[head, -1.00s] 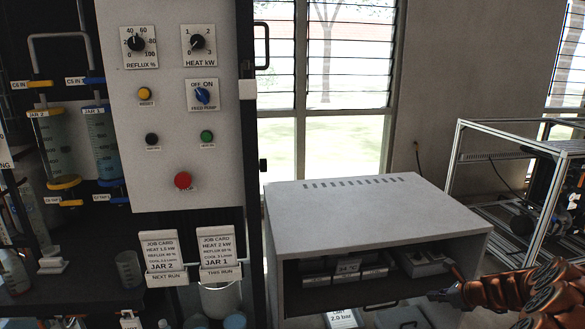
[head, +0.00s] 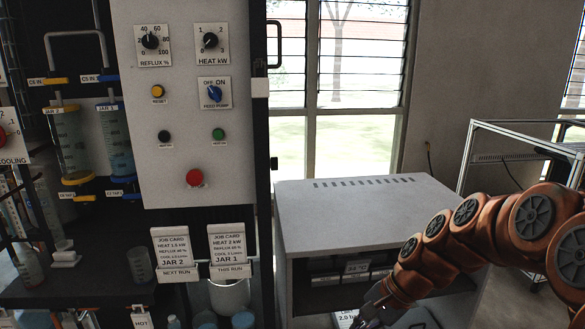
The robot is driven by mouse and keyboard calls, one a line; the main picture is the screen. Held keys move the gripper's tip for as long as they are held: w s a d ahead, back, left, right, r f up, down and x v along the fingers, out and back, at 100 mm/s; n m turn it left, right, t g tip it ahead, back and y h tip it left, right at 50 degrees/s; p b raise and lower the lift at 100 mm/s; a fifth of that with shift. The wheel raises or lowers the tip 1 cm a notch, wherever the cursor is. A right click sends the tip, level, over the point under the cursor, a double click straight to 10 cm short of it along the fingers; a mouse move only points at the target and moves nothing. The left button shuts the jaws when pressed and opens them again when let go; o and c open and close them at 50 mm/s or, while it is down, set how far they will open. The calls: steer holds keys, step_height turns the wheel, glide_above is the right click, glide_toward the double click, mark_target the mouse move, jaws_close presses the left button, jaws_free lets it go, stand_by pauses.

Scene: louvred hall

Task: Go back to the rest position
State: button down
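My gripper (head: 368,314) is at the bottom of the head view, at the end of my copper-coloured arm, which comes in from the right. It is in front of the lower part of the grey cabinet (head: 360,206). Its fingers are small, dark and partly cut off, so I cannot tell whether they are open or shut. No held thing can be made out.
A control panel (head: 185,120) with knobs, buttons and a red stop button stands at the left. Jars (head: 66,140) hang farther left. A metal frame (head: 500,140) stands at the right.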

steer(key=s+d+n+g+h, duration=0.1)
steer(key=s+d+n+h, duration=0.15)
steer(key=s, duration=0.65)
steer(key=s+d+n+g+h, duration=0.15)
steer(key=s+n, duration=0.25)
steer(key=s, duration=0.4)
steer(key=s+d+n+g+h, duration=0.1)
steer(key=s+n+h, duration=0.15)
steer(key=s, duration=0.65)
step_height(320, 180, up, 19)
steer(key=t+p, duration=0.1)
steer(key=p, duration=1.7)
steer(key=shift+r, duration=0.1)
